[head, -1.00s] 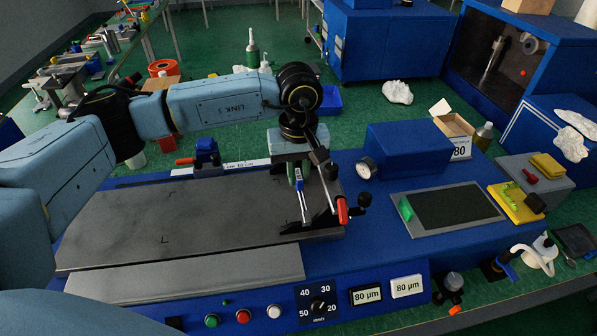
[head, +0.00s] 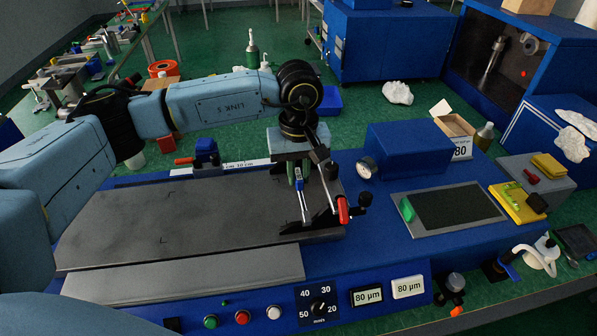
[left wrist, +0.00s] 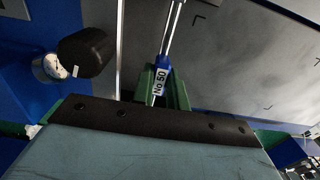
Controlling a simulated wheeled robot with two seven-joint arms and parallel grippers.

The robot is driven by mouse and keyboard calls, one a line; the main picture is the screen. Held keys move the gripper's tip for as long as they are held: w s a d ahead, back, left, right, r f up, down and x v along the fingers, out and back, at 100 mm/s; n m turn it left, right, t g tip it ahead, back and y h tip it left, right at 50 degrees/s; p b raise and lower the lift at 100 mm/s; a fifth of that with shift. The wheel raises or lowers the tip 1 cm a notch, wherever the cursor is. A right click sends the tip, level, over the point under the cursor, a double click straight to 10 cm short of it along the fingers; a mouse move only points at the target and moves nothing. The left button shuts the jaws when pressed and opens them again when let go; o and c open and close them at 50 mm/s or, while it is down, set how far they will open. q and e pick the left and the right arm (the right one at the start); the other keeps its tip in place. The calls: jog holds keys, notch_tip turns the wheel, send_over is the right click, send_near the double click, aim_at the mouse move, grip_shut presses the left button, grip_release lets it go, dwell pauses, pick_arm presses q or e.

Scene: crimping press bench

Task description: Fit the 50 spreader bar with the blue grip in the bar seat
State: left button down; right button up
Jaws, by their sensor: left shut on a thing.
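My left gripper (head: 298,178) is over the right end of the flat grey bed, its fingers pointing down. In the left wrist view its green fingers (left wrist: 176,92) are shut on the blue grip of the spreader bar (left wrist: 161,82), whose white label reads "No 50". The bar's thin metal rods (left wrist: 174,30) run away from the fingers. In the head view the bar (head: 302,200) slopes down beside the black bracket with the red-handled lever (head: 343,210). The bar seat is not clearly shown, and I cannot tell whether the bar touches it. My right gripper is not in view.
The grey bed (head: 150,220) is clear to the left of my gripper. Dial and buttons line the front.

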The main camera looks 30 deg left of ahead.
aim_at(299, 175)
pick_arm(q)
jog(key=shift+b, duration=0.4)
dwell(0.7)
jog(key=shift+f, duration=0.15)
jog(key=shift+f+b, duration=0.35)
jog(key=shift+b, duration=0.1)
jog(key=shift+f, duration=0.3)
jog(key=c, duration=1.3)
grip_release()
jog(key=shift+f+b, duration=0.1)
jog(key=shift+b, duration=0.2)
notch_tip(299, 175, up, 14)
jog(key=shift+f+b, duration=0.15)
jog(key=shift+b, duration=0.25)
